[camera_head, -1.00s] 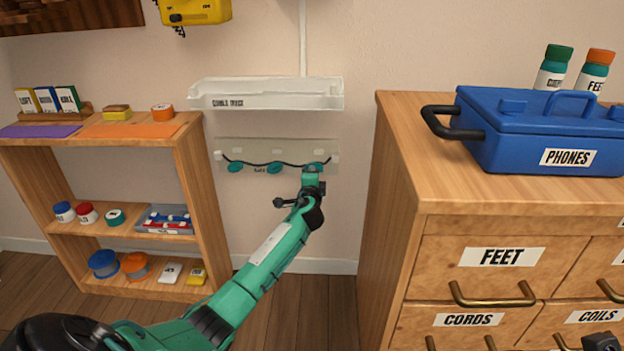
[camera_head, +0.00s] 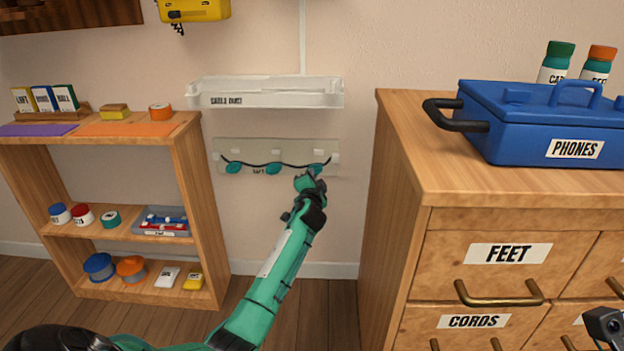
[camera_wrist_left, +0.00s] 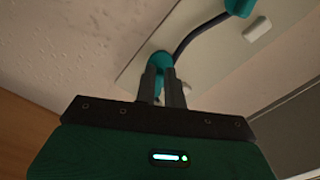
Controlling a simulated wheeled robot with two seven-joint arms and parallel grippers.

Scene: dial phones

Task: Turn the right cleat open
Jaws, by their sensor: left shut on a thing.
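The pale wall panel (camera_head: 247,155) bears three teal cleats with a dark cord running along them. The left cleat (camera_head: 233,169) and the middle cleat (camera_head: 273,169) show clear of my arm. My left gripper (camera_head: 309,176) is at the right cleat (camera_head: 316,168), partly covering it. In the left wrist view the fingers (camera_wrist_left: 162,88) are shut on the teal right cleat (camera_wrist_left: 160,60), with the dark cord (camera_wrist_left: 195,35) running from it toward another teal cleat (camera_wrist_left: 240,7). My right gripper (camera_head: 605,325) shows only in part at the lower right edge.
A white cable duct tray (camera_head: 290,94) is on the wall just above the panel. A wooden shelf (camera_head: 190,190) stands left, and a wooden drawer cabinet (camera_head: 400,180) with a blue PHONES box (camera_head: 530,125) stands right. The floor between them is clear.

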